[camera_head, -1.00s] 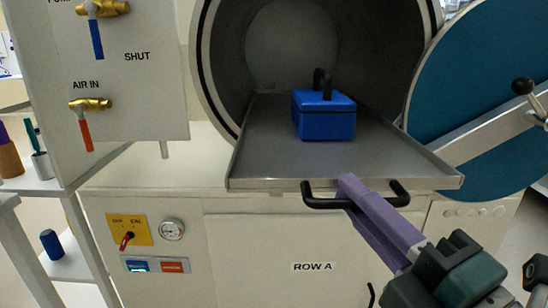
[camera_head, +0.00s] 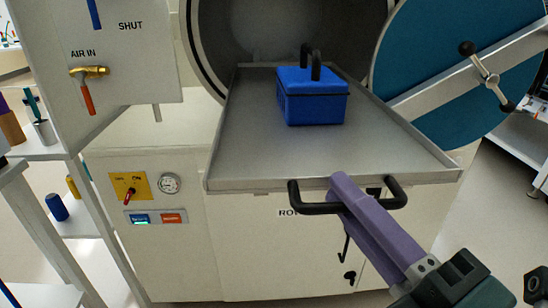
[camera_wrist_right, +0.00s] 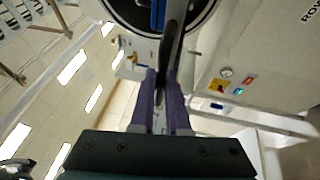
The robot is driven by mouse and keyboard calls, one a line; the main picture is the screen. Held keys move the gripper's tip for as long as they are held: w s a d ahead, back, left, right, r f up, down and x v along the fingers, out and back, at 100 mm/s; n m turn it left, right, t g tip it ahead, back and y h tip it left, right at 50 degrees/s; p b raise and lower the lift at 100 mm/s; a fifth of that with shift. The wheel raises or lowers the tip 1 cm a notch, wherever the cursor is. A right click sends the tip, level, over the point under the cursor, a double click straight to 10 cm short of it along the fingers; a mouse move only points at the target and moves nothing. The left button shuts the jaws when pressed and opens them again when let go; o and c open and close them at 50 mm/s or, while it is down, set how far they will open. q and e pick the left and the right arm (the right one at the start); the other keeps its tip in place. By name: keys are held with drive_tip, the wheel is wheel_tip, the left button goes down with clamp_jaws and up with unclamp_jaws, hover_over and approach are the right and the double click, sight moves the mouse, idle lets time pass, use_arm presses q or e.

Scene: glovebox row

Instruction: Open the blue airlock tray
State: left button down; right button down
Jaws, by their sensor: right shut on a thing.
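The airlock tray (camera_head: 240,150) is a grey metal slide-out tray, extended out of the round airlock chamber (camera_head: 270,30). A black bar handle (camera_head: 310,209) is fixed to its front edge. A blue box (camera_head: 313,108) with a black handle on top sits on the tray. My right gripper (camera_head: 345,190), with purple fingers, is shut on the tray handle near its middle. In the right wrist view the purple fingers (camera_wrist_right: 160,90) close around the dark handle bar. My left gripper is not in view.
The round teal airlock door (camera_head: 440,70) stands swung open at the right. A valve panel (camera_head: 130,60) with an orange-handled AIR IN valve is at the left. Below are a yellow switch plate (camera_head: 129,187) and a gauge (camera_head: 168,183). Shelves with small items stand far left.

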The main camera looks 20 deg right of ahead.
drive_tip(key=shift+r, duration=0.1)
drive_tip(key=c, duration=0.9)
unclamp_jaws()
drive_tip(key=shift+s, duration=0.15)
drive_tip(key=b+v, duration=0.1)
drive_tip(key=v, duration=0.9)
